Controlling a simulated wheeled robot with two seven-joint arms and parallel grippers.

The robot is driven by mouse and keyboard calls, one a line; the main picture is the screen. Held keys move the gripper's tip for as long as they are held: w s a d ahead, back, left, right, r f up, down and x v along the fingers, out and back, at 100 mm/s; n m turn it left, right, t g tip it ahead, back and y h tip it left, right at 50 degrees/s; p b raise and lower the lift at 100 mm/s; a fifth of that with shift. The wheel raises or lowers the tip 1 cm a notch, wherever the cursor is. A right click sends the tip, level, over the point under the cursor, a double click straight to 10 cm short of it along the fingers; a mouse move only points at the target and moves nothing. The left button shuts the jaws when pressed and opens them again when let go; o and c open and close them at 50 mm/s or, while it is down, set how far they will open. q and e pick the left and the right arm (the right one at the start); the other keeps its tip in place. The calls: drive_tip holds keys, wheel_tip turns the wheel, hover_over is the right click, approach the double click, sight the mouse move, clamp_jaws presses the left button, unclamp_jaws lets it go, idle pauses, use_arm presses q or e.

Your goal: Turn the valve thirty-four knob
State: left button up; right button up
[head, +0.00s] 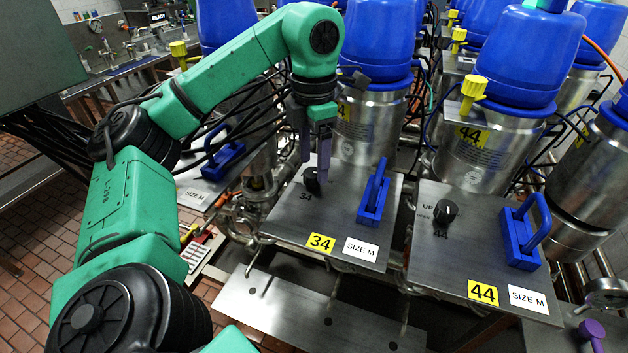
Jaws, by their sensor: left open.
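The valve thirty-four knob (311,180) is a small black knob on a metal plate (285,217) with a yellow 34 label (320,243). My left gripper (314,171) points down over the knob from above. Its purple fingers are open, one on each side of the knob in the picture. I cannot tell whether they touch it. The fingers partly hide the knob. My right gripper is not in view.
A blue handle (373,193) stands on the same plate, right of the knob. The neighbouring plate to the right has another black knob (445,212), a blue handle (526,232) and a yellow 44 label (482,292). Blue-topped steel valve bodies stand behind.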

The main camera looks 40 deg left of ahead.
use_arm(q)
drive_tip(key=shift+f, duration=0.6)
drive_tip(key=shift+s+d, duration=0.1)
drive_tip(key=shift+s, duration=0.15)
drive_tip(key=shift+s+d+r, duration=0.1)
drive_tip(key=shift+s+r, duration=0.1)
drive_tip(key=shift+c, duration=1.3)
drive_tip(key=shift+w, duration=0.15)
clamp_jaws()
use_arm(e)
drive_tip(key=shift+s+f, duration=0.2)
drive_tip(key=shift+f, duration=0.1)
